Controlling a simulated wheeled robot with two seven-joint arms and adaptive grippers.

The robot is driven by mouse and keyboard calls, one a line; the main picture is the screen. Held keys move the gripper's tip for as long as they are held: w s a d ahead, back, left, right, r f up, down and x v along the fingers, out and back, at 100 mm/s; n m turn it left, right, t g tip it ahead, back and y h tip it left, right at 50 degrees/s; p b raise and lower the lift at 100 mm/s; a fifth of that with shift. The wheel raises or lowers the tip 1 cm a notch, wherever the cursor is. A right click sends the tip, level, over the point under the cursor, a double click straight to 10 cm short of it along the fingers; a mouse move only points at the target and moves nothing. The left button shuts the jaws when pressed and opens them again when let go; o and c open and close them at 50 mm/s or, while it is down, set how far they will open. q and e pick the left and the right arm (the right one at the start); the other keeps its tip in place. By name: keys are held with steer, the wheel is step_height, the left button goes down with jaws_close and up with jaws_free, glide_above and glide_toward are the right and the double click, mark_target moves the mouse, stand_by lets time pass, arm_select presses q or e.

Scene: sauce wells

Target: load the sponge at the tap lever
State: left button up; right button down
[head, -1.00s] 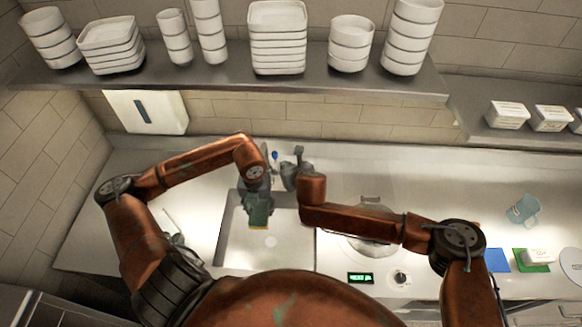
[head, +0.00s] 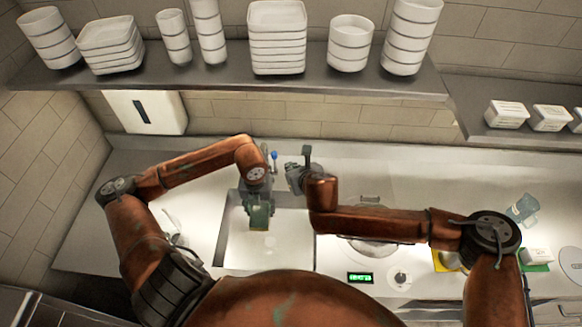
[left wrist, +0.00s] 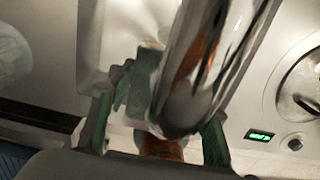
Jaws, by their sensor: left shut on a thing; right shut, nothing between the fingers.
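My left gripper (head: 259,216) points down into the sink and is shut on the sponge, which it mostly hides in the head view. In the left wrist view a dull green shape (left wrist: 136,90) shows between the fingers; I cannot tell whether it is the sponge. The chrome tap spout (left wrist: 205,65) crosses that view close in front of the gripper. The blue-tipped tap lever (head: 274,155) stands behind the sink, beyond my left gripper. My right gripper (head: 304,160) is shut and empty, to the right of the lever and apart from it.
The sink (head: 285,250) lies below my left gripper. A round pan-like thing (head: 370,246), a green display (head: 360,278) and a knob (head: 400,278) are to its right. A light-blue jug (head: 522,208) stands farther right. The shelf (head: 215,92) above carries stacked white dishes.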

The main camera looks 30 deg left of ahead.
arm_select(q)
steer(key=shift+s+d, duration=0.2)
steer(key=shift+d, duration=1)
steer(key=shift+s+d, duration=0.2)
steer(key=shift+d, duration=1.05)
steer(key=shift+s+d, duration=0.2)
steer(key=shift+d, duration=1)
steer(key=shift+d, duration=0.2)
